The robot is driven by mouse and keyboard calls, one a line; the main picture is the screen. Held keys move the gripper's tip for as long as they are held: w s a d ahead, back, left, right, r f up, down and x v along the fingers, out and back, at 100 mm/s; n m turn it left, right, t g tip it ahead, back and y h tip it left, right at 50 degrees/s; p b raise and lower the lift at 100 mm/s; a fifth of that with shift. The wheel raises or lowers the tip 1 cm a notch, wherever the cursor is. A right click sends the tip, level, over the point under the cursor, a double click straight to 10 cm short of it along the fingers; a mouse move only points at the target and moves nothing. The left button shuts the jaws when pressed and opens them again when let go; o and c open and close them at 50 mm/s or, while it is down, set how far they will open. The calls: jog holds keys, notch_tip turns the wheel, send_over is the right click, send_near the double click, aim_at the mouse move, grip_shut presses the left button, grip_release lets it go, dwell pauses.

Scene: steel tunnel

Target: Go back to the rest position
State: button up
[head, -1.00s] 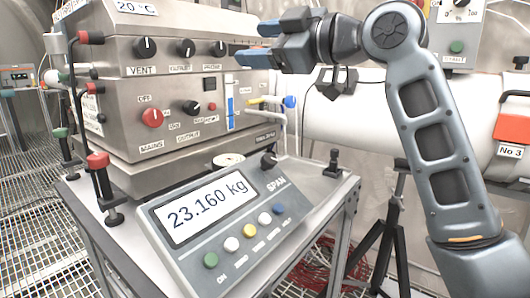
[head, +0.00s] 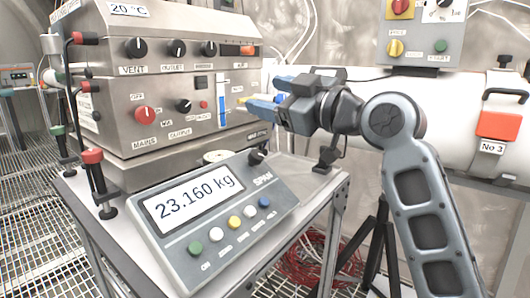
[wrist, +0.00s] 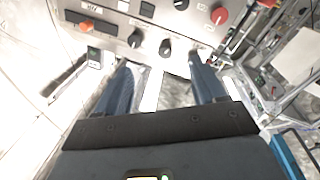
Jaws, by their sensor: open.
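My gripper (head: 262,106) is in front of the right side of the steel control box (head: 185,75) in the head view, with its blue fingers pointing left. In the wrist view its two blue fingers (wrist: 165,88) are spread apart with nothing between them. The box front, with its black knobs and red knob (head: 146,114), lies beyond the fingertips. From the head view I cannot tell how far the fingertips are from the box.
A scale display (head: 205,207) reading 23.160 kg stands on the steel table (head: 321,185) below my gripper. A white pipe (head: 455,105) runs behind my arm. A grey switch panel (head: 425,35) hangs above it. A black tripod (head: 372,250) and red cables (head: 310,255) are beside the table.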

jog(key=s+d+f+m+t+h, duration=0.1)
jog(key=s+d+f+m+h, duration=0.3)
jog(key=f, duration=0.6)
jog(key=s+d+f+m+t+h, duration=0.15)
jog(key=s+f+m, duration=0.25)
jog(key=s+f, duration=0.4)
jog(key=s+d+f+m+t+h, duration=0.2)
jog(key=s+d+f+m, duration=0.2)
jog(key=f, duration=0.7)
jog(key=s+d+f+m+g+h, duration=0.1)
jog(key=s+d+f+h, duration=0.15)
jog(key=s, duration=0.35)
jog(key=s+d+f+m+h, duration=0.1)
jog(key=s+d+f, duration=0.1)
jog(key=s+f, duration=0.3)
jog(key=s+d+r+g+h, duration=0.1)
jog(key=s+d+r, duration=0.15)
jog(key=s, duration=1.05)
jog(key=s+d+r+g+h, duration=0.1)
jog(key=s+d, duration=0.3)
jog(key=s, duration=0.9)
notch_tip(320, 180, up, 15)
jog(key=p, duration=1.5)
jog(key=shift+w+a+m, duration=0.2)
jog(key=shift+w+m, duration=0.05)
jog(key=shift+m, duration=0.15)
jog(key=shift+c, duration=0.4)
